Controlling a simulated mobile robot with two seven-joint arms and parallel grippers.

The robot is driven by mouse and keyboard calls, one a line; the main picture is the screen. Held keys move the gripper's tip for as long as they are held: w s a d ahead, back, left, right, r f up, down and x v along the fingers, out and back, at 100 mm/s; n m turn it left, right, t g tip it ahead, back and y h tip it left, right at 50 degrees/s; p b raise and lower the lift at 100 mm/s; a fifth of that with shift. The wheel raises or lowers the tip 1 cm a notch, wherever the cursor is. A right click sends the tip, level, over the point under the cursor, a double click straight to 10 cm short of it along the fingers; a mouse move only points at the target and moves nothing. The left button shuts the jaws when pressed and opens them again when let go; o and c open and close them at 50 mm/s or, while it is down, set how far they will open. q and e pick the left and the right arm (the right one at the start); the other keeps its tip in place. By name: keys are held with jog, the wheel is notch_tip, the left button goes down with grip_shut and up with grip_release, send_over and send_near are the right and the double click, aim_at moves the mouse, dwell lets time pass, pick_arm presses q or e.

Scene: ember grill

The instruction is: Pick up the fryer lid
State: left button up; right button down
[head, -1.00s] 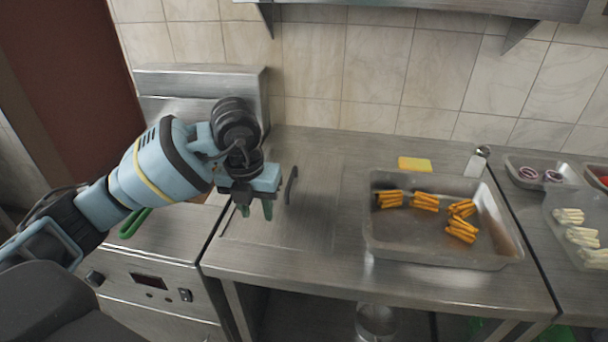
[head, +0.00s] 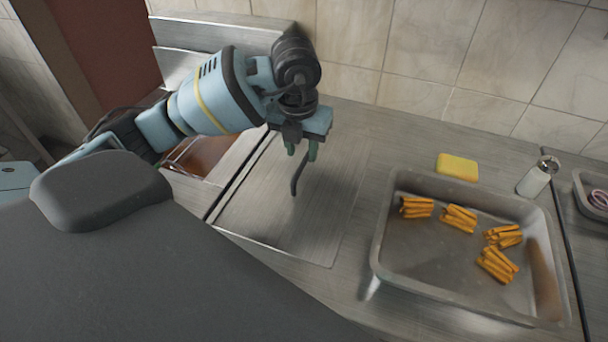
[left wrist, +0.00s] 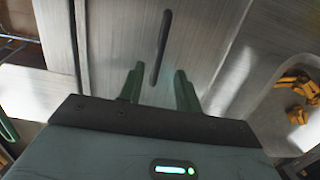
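The fryer lid (head: 283,222) is a flat steel panel lying level in the counter, with a dark bar handle (head: 299,176) on it. My left gripper (head: 300,152) is above the lid, at the handle's far end in the head view. The lid (left wrist: 125,40) is partly hidden by the gripper there. My right gripper is not in view.
A steel tray (head: 420,270) with several bundles of orange fries stands right of the lid. A yellow sponge (head: 457,167) and a shaker (head: 536,177) are behind it. An open fryer basin (head: 203,155) is to the left. A tiled wall (head: 420,50) closes the back.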

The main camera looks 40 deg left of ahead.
aim_at(303, 163)
pick_arm(q)
jog(key=shift+w+a+f, duration=0.1)
jog(key=shift+w+f, duration=0.1)
jog(key=shift+f, duration=0.85)
jog(key=shift+w+a+f, duration=0.1)
jog(key=shift+w+f, duration=0.1)
jog(key=shift+f, duration=0.9)
jog(key=shift+w+a+f, duration=0.1)
jog(key=shift+w+f, duration=0.1)
jog(key=shift+f, duration=0.85)
grip_shut()
jog(key=shift+r, duration=0.1)
